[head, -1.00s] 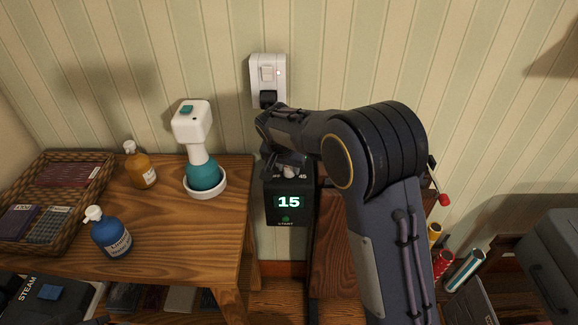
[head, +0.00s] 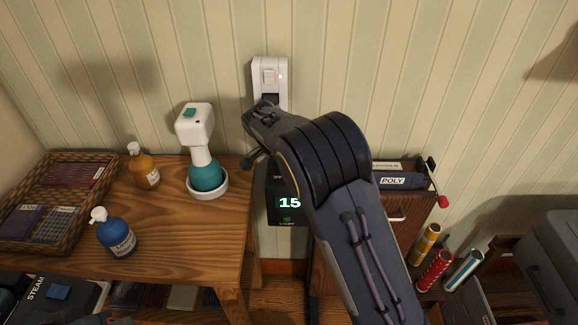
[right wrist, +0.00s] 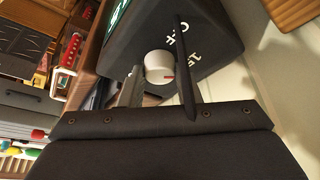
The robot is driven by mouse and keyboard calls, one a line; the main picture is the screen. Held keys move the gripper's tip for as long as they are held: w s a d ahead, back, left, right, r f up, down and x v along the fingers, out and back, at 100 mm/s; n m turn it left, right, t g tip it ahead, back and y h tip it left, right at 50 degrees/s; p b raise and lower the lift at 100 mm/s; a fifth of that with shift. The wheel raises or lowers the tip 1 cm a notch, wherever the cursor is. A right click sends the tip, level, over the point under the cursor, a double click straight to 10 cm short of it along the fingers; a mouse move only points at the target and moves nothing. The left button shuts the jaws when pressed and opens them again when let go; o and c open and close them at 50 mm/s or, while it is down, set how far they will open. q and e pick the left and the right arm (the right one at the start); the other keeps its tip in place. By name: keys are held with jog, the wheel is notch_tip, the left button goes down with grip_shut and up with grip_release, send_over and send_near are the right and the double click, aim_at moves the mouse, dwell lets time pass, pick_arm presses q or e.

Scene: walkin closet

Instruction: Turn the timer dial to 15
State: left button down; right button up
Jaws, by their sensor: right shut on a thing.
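The timer is a dark box (head: 285,216) below the wall socket, beside the wooden table. Its lit green-white display (head: 289,203) reads 15, partly cut by my arm. My right gripper (right wrist: 160,80) is shut on the dial, one finger on each side. In the head view my arm hides the dial. My left gripper is not in view.
A white socket (head: 270,77) is on the wall just above my right wrist. A wicker basket (head: 88,200) is at left.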

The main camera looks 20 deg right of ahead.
jog(key=o, duration=1)
jog(key=shift+c, duration=0.2)
jog(key=v, duration=0.7)
jog(key=shift+r, duration=0.4)
jog(key=shift+s+a, duration=0.1)
jog(key=shift+s, duration=0.05)
